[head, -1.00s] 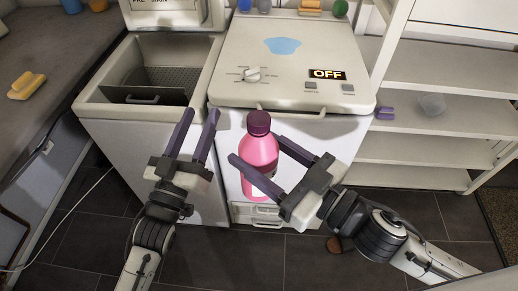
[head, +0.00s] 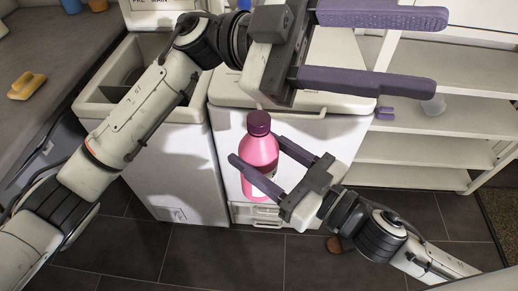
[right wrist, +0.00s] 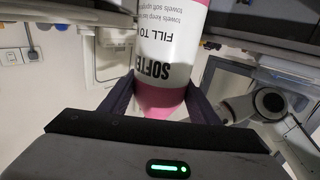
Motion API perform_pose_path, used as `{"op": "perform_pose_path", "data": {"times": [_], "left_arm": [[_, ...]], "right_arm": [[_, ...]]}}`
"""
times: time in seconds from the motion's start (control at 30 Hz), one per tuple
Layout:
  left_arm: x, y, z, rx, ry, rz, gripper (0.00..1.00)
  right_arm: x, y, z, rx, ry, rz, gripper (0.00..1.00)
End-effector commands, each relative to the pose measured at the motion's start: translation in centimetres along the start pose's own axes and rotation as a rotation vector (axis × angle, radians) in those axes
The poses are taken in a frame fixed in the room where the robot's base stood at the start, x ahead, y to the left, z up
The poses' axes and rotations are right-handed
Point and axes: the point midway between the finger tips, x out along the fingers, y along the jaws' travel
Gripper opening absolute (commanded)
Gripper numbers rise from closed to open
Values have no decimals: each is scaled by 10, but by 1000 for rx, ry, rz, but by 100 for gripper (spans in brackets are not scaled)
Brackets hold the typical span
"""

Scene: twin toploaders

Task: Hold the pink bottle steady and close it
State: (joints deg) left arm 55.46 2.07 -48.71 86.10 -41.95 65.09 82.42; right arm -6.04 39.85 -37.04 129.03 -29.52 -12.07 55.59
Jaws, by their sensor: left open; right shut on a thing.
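The pink bottle (head: 261,147) has a dark maroon cap (head: 258,123) on its top and stands upright in front of the right-hand machine. I cannot tell whether the cap is tight. My right gripper (head: 256,151) is shut on the bottle's body from the right. In the right wrist view the bottle (right wrist: 172,45), with its white label, sits between the two fingers. My left gripper (head: 440,52) is open and empty, raised close to the head camera, above and to the right of the bottle. Its fingers point right.
The right-hand machine (head: 330,150) stands behind the bottle, its top largely hidden by my left arm. An open machine (head: 160,175) stands left of it. A yellow item (head: 26,86) lies on the left counter.

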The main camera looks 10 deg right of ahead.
Motion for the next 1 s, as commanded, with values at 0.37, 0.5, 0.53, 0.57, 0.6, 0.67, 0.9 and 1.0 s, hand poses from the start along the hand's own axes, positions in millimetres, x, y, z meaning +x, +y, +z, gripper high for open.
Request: {"op": "perform_pose_path", "data": {"times": [0.37, 0.5, 0.53, 0.57, 0.6, 0.67, 0.9, 1.0], "left_arm": [[-35, 54, 60, -236, -841, 581, 43], [-86, 44, 62, -327, -1227, 621, 43], [-97, 40, 60, -343, -1303, 616, 43], [-107, 37, 57, -359, -1374, 609, 43], [-119, 32, 52, -378, -1461, 595, 43], [-134, 25, 46, -400, -1565, 573, 43], [-160, 13, 30, -439, -1753, 513, 43], [-161, 12, 29, -441, -1760, 509, 43]], "right_arm": [[0, 0, -3, -1, 5, -2, 0], [0, 0, -2, -1, 5, -2, 0], [0, 0, -2, -1, 5, -2, 0], [0, 0, -2, -1, 5, -2, 0], [0, 0, -2, -1, 5, -2, 0], [0, 0, -2, -1, 5, -2, 0], [0, 0, -2, -1, 5, -2, 0], [0, 0, -2, -1, 5, -2, 0]]}}
